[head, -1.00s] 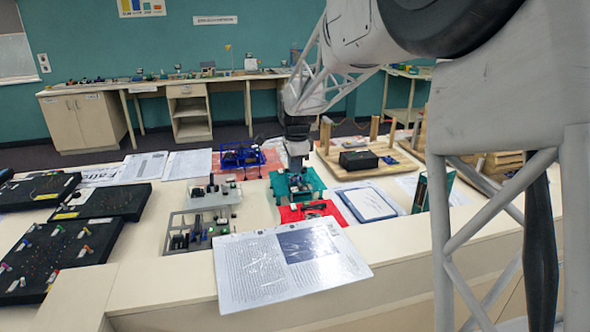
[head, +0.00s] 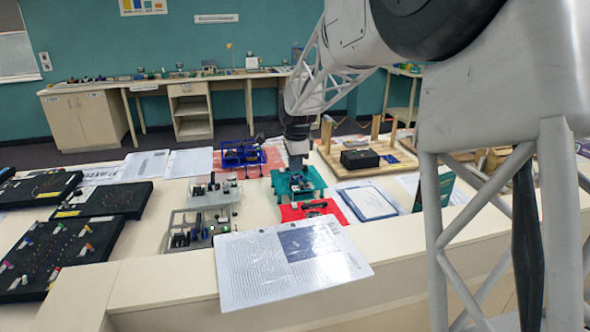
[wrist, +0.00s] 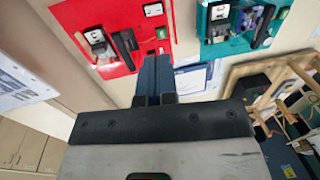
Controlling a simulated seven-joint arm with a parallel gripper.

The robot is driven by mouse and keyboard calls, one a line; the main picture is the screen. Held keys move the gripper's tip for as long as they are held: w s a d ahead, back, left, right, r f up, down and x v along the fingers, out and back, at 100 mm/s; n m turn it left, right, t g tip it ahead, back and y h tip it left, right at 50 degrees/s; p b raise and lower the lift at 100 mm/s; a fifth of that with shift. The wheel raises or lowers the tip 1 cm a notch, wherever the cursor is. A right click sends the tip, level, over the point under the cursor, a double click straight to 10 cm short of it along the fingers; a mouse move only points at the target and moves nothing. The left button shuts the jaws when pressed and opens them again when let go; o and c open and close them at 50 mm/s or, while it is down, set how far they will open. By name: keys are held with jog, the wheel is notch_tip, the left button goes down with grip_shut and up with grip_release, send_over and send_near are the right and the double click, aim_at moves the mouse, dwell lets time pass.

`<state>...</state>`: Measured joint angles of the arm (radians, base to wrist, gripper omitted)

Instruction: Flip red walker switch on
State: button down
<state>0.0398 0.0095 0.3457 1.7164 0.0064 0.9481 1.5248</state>
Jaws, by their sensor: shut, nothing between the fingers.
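The red walker (head: 290,214) lies flat on the near table, just in front of the teal walker (head: 313,181). In the wrist view the red walker (wrist: 78,16) fills the upper left, with black parts and small white-framed parts on it. I cannot tell which way its switch is set. The teal walker (wrist: 218,48) is at the upper right there. My gripper (head: 297,166) points down over the teal walker in the head view. In the wrist view my gripper (wrist: 154,58) has its fingers together and empty, by the red walker's edge. Contact cannot be judged.
A blue-framed walker (head: 240,153) and grey walkers (head: 222,198) stand to the left. A blue-edged sheet (head: 368,202) and a wooden stand (head: 375,170) with a black box (head: 360,159) are to the right. A printed sheet (head: 255,285) lies in front.

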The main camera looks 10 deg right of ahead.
aim_at(294, 203)
jog(key=f, duration=0.4)
jog(key=w+f, duration=0.1)
jog(key=f, duration=0.7)
jog(key=shift+w+f, duration=0.3)
jog(key=shift+f, duration=0.05)
